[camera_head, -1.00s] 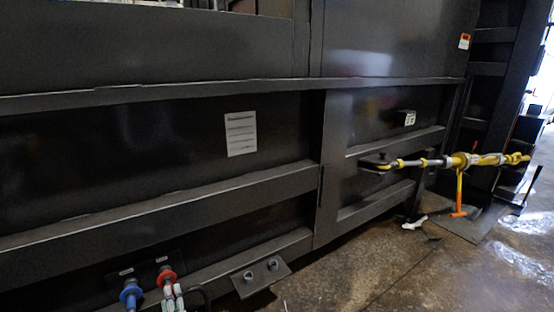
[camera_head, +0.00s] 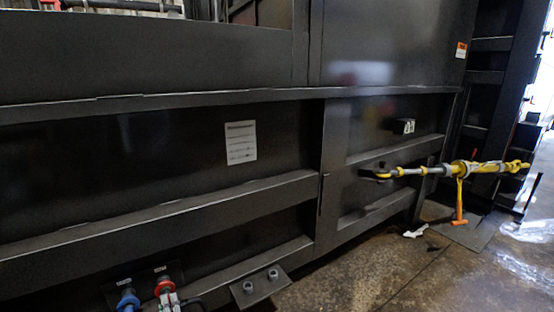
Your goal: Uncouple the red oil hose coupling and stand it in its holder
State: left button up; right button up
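The red coupling (camera_head: 164,285) sits at the bottom left on the dark compactor wall, under a small white label. Its red ring shows, and its lower part runs off the bottom edge. Pale grey pieces directly below the red ring, at the frame edge, look like the fingertips of my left gripper (camera_head: 168,299), close against the coupling. Whether they are closed on it cannot be told. An angled dark plate with two round studs (camera_head: 248,293), possibly the holder, is to the right of the coupling, with nothing on the studs. My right gripper is not seen.
A blue coupling (camera_head: 128,299) is close to the left of the red one. A dark curved piece (camera_head: 192,303) lies just right of it. A yellow turnbuckle (camera_head: 460,169) with an orange handle sticks out at the right. The floor (camera_head: 370,275) in front is mostly clear.

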pick_arm(q)
jog(key=shift+s+f, duration=0.25)
jog(key=shift+f, duration=0.05)
grip_shut()
jog(key=shift+s+d+r, duration=0.2)
jog(key=shift+s+d, duration=0.25)
jog(key=shift+s, duration=0.1)
dwell(1.0)
jog(key=shift+r+p+v, duration=0.1)
jog(key=shift+p+v, duration=0.2)
jog(key=shift+v, duration=0.95)
jog(key=shift+r+p+v, duration=0.15)
jog(key=shift+p+v, duration=0.15)
jog(key=shift+v, duration=0.95)
dwell(1.4)
